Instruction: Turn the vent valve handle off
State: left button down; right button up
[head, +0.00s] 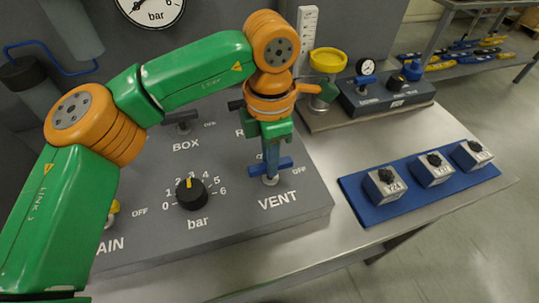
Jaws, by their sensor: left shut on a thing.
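The vent valve handle (284,163) is a blue bar on a short metal stem, above the VENT label on the grey panel (245,222). The bar lies roughly left to right in the head view. My left gripper (270,165) points down over the handle from above and is shut on it, hiding its middle. An OFF label shows beside other valves; the marking behind the vent handle is mostly covered by my gripper. My right gripper is not in view.
A black pressure knob (191,194) stands left of the vent valve, and a BOX valve handle (183,119) is behind it. A blue tray (389,211) with three labelled blocks lies to the right. A gauge unit (385,97) stands at the back right. The table front is clear.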

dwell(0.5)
pick_arm(q)
jog(key=c, duration=0.8)
grip_release()
jog(key=shift+o, duration=0.2)
notch_tip(320, 180, up, 7)
jog(key=shift+d+r, duration=0.1)
